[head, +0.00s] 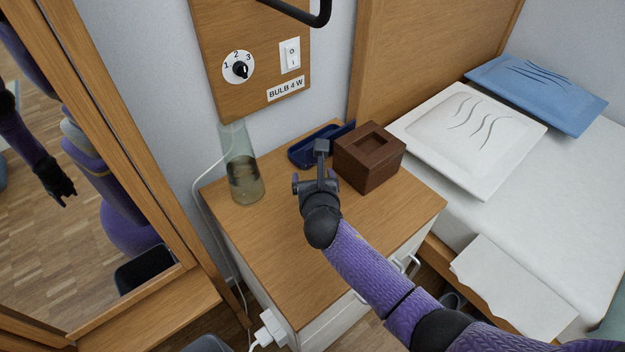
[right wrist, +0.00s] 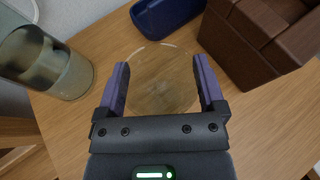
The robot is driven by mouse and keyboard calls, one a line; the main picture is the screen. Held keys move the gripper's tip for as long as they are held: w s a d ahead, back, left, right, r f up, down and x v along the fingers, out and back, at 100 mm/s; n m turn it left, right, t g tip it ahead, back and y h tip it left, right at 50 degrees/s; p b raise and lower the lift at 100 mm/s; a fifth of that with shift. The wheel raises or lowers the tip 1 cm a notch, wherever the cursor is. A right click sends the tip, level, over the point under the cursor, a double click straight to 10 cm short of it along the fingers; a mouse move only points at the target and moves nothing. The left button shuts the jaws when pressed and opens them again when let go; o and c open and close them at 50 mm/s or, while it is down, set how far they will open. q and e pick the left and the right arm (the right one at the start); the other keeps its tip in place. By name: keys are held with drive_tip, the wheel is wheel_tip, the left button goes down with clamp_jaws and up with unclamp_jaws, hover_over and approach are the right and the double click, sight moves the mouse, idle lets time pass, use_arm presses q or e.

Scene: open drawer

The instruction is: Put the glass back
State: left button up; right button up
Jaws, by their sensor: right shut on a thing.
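A clear drinking glass (right wrist: 163,88) stands between the two fingers of my right gripper (right wrist: 161,64) in the right wrist view. The fingers are shut on its sides. Its round rim shows faintly, and the wooden top is seen through it. In the head view my right gripper (head: 318,172) is over the nightstand top (head: 285,235), in front of the blue tray and left of the brown box. The glass is hard to make out there. I cannot tell whether its base touches the wood. My left gripper is not directly in view.
A tall greenish glass vessel (head: 242,180) stands at the nightstand's left edge. A dark blue tray (head: 305,151) and brown wooden box (head: 368,160) are at the back. A mirror (head: 100,170) is left, a bed (head: 540,175) right. The front of the top is clear.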

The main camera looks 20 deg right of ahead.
use_arm(q)
drive_tip(key=shift+s, duration=0.1)
use_arm(e)
drive_tip(key=o, duration=1.3)
drive_tip(key=shift+f, duration=0.1)
drive_tip(key=shift+c, duration=0.2)
drive_tip(key=shift+r, duration=0.3)
use_arm(q)
drive_tip(key=p+v, duration=0.7)
drive_tip(key=shift+w+a+t, duration=0.3)
drive_tip(key=shift+w+a, duration=0.05)
drive_tip(key=shift+a, duration=0.05)
use_arm(e)
drive_tip(key=v, duration=1.2)
drive_tip(key=shift+f, duration=0.15)
